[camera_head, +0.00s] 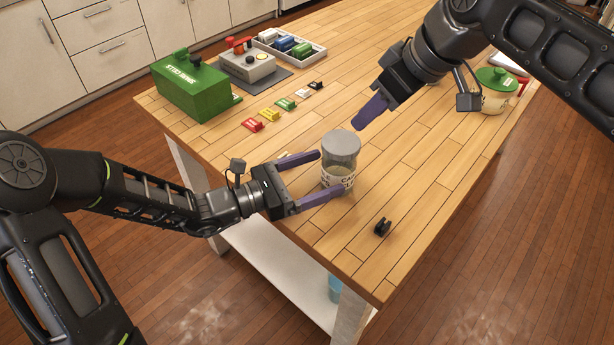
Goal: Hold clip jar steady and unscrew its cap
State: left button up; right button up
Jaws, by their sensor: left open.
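The clip jar (338,178) stands upright on the wooden table, with a clear body and a printed label low on its side. Its grey cap (342,143) is on top. My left gripper (331,173) is open, with its two purple fingers reaching toward the jar from the left, one on the far side and one across its near lower side. I cannot tell whether they touch it. My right gripper (358,126) is above and behind the jar, apart from the cap, pointing down toward it. Its purple fingers overlap in the view, so their gap is hidden.
A black clip (382,227) lies right of the jar near the front edge. A green-lidded pot (497,82) stands right.

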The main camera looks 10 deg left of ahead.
aim_at(339, 168)
pick_arm(q)
jog(key=shift+x, duration=2.4)
jog(key=c, duration=1.6)
jog(key=shift+c, duration=0.2)
pick_arm(e)
jog(key=shift+o, duration=0.5)
